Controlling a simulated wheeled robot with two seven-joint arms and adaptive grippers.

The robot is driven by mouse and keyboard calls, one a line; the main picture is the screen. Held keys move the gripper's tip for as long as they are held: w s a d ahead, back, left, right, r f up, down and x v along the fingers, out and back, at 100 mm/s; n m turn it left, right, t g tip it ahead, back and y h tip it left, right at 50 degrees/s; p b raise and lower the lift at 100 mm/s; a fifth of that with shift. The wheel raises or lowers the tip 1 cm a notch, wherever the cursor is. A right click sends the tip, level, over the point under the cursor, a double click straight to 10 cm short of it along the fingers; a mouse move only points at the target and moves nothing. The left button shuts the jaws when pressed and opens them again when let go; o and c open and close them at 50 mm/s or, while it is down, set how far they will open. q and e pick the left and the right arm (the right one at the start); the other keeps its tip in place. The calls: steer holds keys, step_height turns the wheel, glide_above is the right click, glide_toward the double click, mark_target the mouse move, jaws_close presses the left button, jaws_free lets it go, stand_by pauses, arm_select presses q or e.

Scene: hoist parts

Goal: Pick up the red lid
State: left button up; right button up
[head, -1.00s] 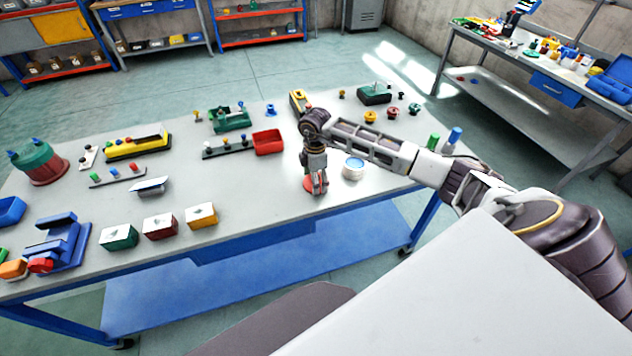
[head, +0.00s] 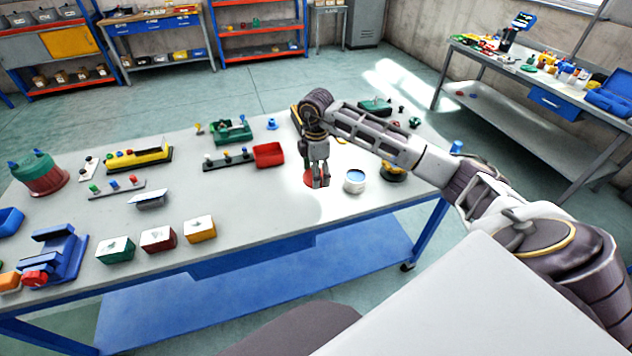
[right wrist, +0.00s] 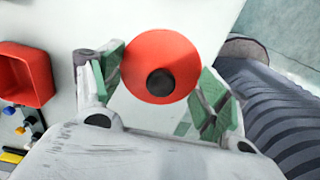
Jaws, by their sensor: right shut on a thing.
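The red lid (right wrist: 152,50) is a round disc with a dark round knob in its middle, seen from above in the right wrist view. My right gripper (right wrist: 161,80) has its green-padded fingers on either side of it and is shut on it; exact contact is unclear. In the head view, the right gripper (head: 320,184) points down with the red lid (head: 309,179) at its fingertips, partly hidden by the fingers. The lid appears a little above the grey table. My left gripper is not in view.
A red bin (head: 269,155) lies to the left. Green, red and yellow boxes (head: 157,239) stand near the front edge. The table between boxes and lid is clear.

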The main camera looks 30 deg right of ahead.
steer(key=shift+r, duration=0.55)
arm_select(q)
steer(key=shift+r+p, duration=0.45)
arm_select(e)
steer(key=shift+s+a, duration=0.15)
steer(key=shift+s, duration=0.15)
